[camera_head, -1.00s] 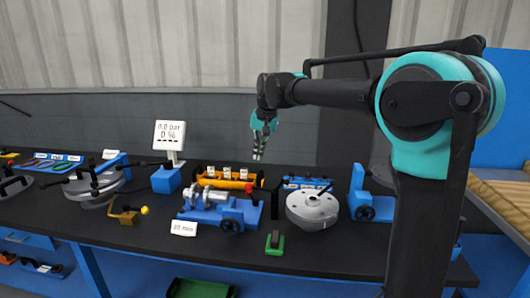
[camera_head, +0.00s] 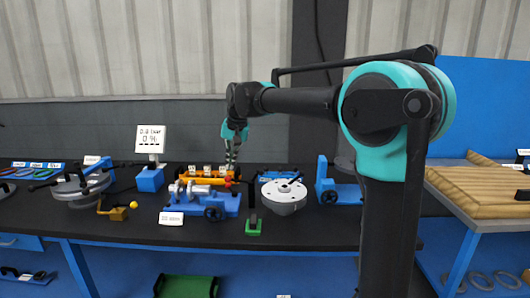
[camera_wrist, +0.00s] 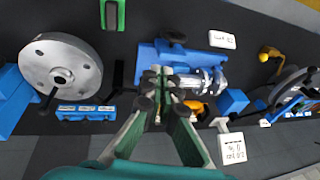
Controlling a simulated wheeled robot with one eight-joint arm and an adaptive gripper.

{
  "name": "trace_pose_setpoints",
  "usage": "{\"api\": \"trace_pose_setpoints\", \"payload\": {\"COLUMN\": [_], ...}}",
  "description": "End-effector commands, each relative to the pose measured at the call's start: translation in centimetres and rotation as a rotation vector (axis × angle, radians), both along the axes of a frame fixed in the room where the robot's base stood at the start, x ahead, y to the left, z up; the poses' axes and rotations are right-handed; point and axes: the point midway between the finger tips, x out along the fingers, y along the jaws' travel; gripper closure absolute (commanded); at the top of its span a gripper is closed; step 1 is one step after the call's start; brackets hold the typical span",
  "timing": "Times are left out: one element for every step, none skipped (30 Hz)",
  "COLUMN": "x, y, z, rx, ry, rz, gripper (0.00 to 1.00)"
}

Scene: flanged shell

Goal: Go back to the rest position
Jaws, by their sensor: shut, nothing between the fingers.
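My gripper (camera_head: 231,163) hangs fingers-down above the bench on the outstretched arm, with its fingertips close together and nothing between them. In the head view it overlaps the right part of the orange rack (camera_head: 197,180). In the wrist view the fingertips (camera_wrist: 160,86) appear over the blue fixture (camera_wrist: 150,53) with its metal cylinder (camera_wrist: 203,80). A round grey flanged part (camera_head: 283,200) lies on the bench to the right of this fixture. It shows in the wrist view as a disc with holes (camera_wrist: 62,68). The gap between fingertips and fixture cannot be judged.
The black bench top (camera_head: 130,233) is crowded. A white display (camera_head: 150,139) stands on a blue block at the back. A green-based item (camera_head: 254,227) sits near the front edge. A second table with a wooden stack (camera_head: 475,188) is at the right. Open air surrounds the arm above the bench.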

Motion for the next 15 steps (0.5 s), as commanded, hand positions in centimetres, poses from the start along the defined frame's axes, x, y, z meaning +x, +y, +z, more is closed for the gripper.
{"api": "trace_pose_setpoints", "payload": {"x": [-0.1,-0.1,-0.2,-0.3,-0.4,-0.5,-0.6,-0.7,-0.9,-1.0,-1.1,-1.4,-1.6,-1.9,-2.2], "y": [-0.6,-1.0,-1.5,-1.8,-2.2,-2.7,-3.1,-3.5,-4.2,-4.7,-5.2,-6.0,-6.6,-7.3,-8.2], "z": [-0.3,-0.6,-0.8,-1.1,-1.3,-1.6,-1.9,-2.1,-2.6,-2.9,-3.2,-3.7,-4.1,-4.5,-5.2], "rx": [-0.002,-0.003,-0.004,-0.005,-0.006,-0.009,-0.010,-0.012,-0.014,-0.016,-0.018,-0.022,-0.024,-0.027,-0.031], "ry": [-0.003,-0.005,-0.008,-0.010,-0.011,-0.015,-0.017,-0.019,-0.023,-0.026,-0.028,-0.033,-0.036,-0.039,-0.044], "rz": [-0.001,-0.002,-0.001,-0.002,-0.003,-0.002,-0.001,0.000,-0.001,-0.002,-0.001,-0.001,-0.001,-0.002,0.000], "gripper": [1.00,1.00,1.00,1.00,1.00,1.00,1.00,1.00,1.00,1.00,1.00,1.00,1.00,1.00,1.00]}}
